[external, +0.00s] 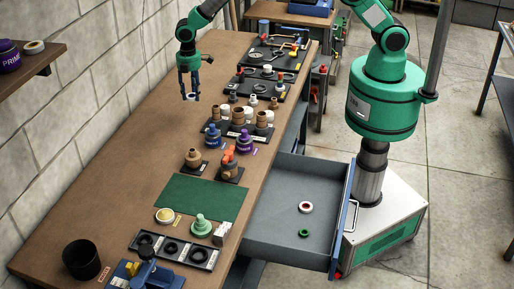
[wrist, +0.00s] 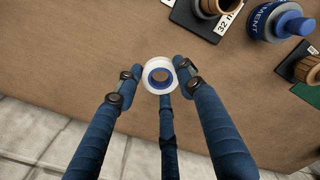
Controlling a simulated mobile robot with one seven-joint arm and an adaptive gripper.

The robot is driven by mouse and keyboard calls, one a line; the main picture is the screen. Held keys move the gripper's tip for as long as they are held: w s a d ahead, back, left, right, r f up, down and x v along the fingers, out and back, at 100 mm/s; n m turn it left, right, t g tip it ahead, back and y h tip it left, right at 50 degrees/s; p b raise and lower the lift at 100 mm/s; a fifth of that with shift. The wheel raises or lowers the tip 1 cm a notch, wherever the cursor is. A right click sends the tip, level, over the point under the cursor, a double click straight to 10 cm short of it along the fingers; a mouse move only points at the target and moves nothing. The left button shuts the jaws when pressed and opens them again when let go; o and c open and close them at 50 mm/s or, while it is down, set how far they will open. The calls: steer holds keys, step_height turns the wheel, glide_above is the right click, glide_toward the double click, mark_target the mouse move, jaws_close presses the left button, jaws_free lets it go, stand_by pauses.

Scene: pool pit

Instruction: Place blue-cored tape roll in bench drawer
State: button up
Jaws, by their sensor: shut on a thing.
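My gripper (external: 191,94) is above the far left part of the bench, close to the wall. It is shut on the blue-cored tape roll (external: 192,97). In the wrist view, the white tape roll (wrist: 147,78) with its blue core sits between the fingertips of my gripper (wrist: 158,80). The bench drawer (external: 268,215) is pulled open at the right side of the bench. A white ring with a red core (external: 306,207) and a green ring (external: 304,233) lie inside it. Much of the drawer floor is bare.
The bench (external: 140,165) carries several fittings on black trays, blue and purple cans, and a green mat (external: 200,197). A black cup (external: 82,259) and a blue vise (external: 148,274) stand at the near end. The wall runs along the left.

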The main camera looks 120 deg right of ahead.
steer(key=shift+n, duration=0.4)
steer(key=s+a+r+b, duration=0.1)
steer(key=s+a, duration=0.1)
steer(key=a, duration=0.8)
steer(key=s+a+b, duration=0.2)
steer(key=s+a, duration=0.1)
steer(key=a, duration=0.7)
steer(key=s+a+r+b, duration=0.1)
steer(key=s+a+b, duration=0.1)
steer(key=a, duration=0.8)
steer(key=shift+s+r, duration=0.15)
steer(key=shift+r, duration=0.2)
steer(key=s+a+b, duration=0.3)
steer(key=s+a, duration=0.7)
steer(key=a, duration=0.2)
steer(key=b, duration=0.2)
glide_above(313, 192)
step_height(313, 192, down, 18)
steer(key=shift+r+n, duration=0.2)
steer(key=shift+n, duration=0.2)
steer(key=shift+f+b, duration=0.85)
steer(key=shift+f, duration=2.25)
steer(key=shift+f, duration=0.1)
